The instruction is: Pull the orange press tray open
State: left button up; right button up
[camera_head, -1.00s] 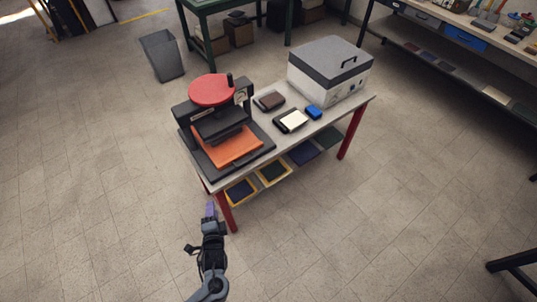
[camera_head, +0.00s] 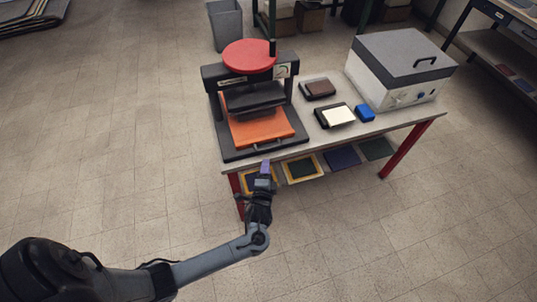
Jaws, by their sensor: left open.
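The orange press tray (camera_head: 262,131) lies in the black press (camera_head: 228,98) on the table, below the dark press plate. The press has a red round wheel (camera_head: 250,56) on top. A dark handle bar (camera_head: 273,145) runs along the tray's front side. My left gripper (camera_head: 265,167) is open, with a purple fingertip showing, just in front of the table's near edge. It is a little below the tray's front and appears apart from it. My right gripper is out of view.
The floor in front is clear.

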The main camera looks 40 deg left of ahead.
pick_arm(q)
jog(key=b+x, duration=0.2)
jog(key=x, duration=0.6)
jog(key=shift+w+a+f, duration=0.1)
jog(key=shift+w+a, duration=0.2)
grip_shut()
